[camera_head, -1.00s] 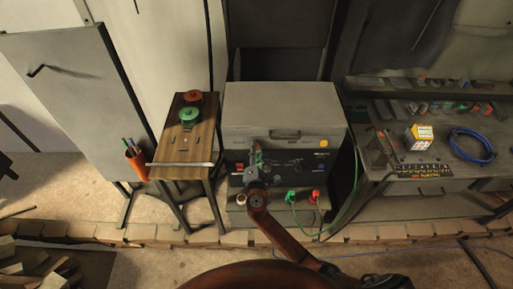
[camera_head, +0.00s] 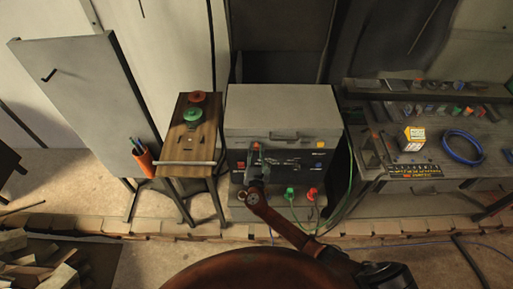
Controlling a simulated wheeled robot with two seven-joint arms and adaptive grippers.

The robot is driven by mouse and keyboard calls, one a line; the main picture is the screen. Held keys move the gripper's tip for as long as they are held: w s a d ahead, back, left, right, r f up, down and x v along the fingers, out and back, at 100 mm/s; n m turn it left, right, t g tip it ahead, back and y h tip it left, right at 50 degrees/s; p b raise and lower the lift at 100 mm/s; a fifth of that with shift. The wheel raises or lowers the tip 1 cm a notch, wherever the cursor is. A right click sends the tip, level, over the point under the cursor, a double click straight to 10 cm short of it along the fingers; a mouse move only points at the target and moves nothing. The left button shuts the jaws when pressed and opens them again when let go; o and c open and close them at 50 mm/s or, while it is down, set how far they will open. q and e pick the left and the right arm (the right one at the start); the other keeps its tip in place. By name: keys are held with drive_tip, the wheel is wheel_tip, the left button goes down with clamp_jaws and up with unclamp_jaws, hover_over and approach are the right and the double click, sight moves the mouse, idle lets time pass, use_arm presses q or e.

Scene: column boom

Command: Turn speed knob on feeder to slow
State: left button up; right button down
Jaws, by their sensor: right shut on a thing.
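The feeder (camera_head: 283,107) is a grey box with a dark front panel (camera_head: 300,161) in the middle of the camera_head view. The panel carries a red button, a blue button and pale markings. My right gripper (camera_head: 256,158) is at the left-middle part of this panel, its arm coming up from the lower right. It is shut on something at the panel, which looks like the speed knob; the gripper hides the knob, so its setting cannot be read. My left gripper is not in view.
Green and red connectors (camera_head: 312,193) with cables sit below the panel. A wooden side table (camera_head: 180,142) with red and green discs stands left. A workbench (camera_head: 432,180) with a blue cable coil (camera_head: 462,147) stands right. A low brick edge (camera_head: 400,227) runs in front.

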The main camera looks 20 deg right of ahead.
drive_tip(key=shift+a+f+n+p, duration=0.1)
drive_tip(key=shift+n+p, duration=0.2)
drive_tip(key=shift+n, duration=0.4)
drive_tip(key=c, duration=2)
unclamp_jaws()
drive_tip(key=o, duration=0.3)
drive_tip(key=shift+o, duration=0.2)
drive_tip(key=shift+s, duration=0.1)
drive_tip(key=v, duration=1.1)
drive_tip(key=shift+s, duration=0.35)
